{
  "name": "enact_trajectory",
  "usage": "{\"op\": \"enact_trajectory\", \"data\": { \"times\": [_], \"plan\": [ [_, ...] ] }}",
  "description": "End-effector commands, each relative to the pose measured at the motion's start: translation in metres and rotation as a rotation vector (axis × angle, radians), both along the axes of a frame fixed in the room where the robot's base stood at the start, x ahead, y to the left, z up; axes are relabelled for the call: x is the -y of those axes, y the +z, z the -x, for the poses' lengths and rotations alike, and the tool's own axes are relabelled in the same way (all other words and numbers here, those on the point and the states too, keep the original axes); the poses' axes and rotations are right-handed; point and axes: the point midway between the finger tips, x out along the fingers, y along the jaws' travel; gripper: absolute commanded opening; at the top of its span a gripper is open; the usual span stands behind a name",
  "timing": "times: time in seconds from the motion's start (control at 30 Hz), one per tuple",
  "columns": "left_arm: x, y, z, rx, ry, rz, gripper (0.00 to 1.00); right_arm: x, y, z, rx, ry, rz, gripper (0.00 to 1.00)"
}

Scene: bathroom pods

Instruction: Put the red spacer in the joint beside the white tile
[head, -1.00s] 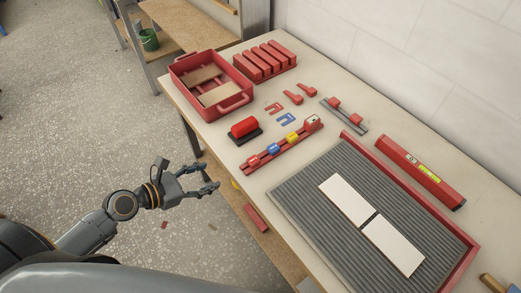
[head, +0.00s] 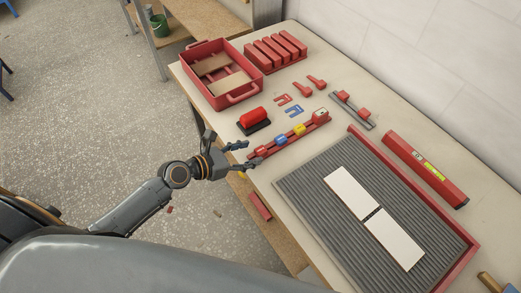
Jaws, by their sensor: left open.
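Two white tiles, an upper (head: 347,191) and a lower (head: 394,238), lie end to end on the grey ribbed board (head: 310,205), with a narrow dark joint (head: 371,214) between them. A red rail (head: 312,128) left of the board carries a small red piece (head: 262,151), a blue one (head: 281,140) and a yellow one (head: 299,129). A flat red U-shaped piece (head: 283,99) lies beyond, beside a blue one (head: 294,111). I cannot tell which red piece is the spacer. My left gripper (head: 247,156) is open and empty at the rail's near end, close to its red piece.
A red crate (head: 239,97) with tan boards stands at the far left, beside a red rack of bars (head: 275,68). A red-and-black tool (head: 253,121) lies behind the rail. A red level (head: 426,170) lies right of the board. The board has a red raised edge (head: 412,188).

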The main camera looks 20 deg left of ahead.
Motion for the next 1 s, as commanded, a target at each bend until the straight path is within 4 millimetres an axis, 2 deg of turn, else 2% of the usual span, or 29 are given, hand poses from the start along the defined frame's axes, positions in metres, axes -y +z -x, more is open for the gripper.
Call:
{"op": "enact_trajectory", "data": {
  "times": [0.2, 0.5, 0.73, 1.0],
  "plan": [
    [0.017, -0.012, -0.023, 0.003, 0.001, 0.001, 0.55, 0.000, 0.002, -0.001, 0.001, 0.000, 0.000, 0.00],
    [0.020, -0.014, -0.026, 0.002, 0.001, 0.000, 0.55, 0.000, 0.002, -0.001, 0.002, 0.001, 0.000, 0.00],
    [0.020, -0.014, -0.025, 0.002, 0.001, 0.000, 0.08, 0.002, 0.002, -0.001, 0.002, 0.001, 0.002, 0.00],
    [0.020, -0.014, -0.025, 0.002, 0.001, 0.000, 0.06, 0.004, 0.002, -0.001, 0.002, 0.002, 0.005, 0.00]
  ]
}}
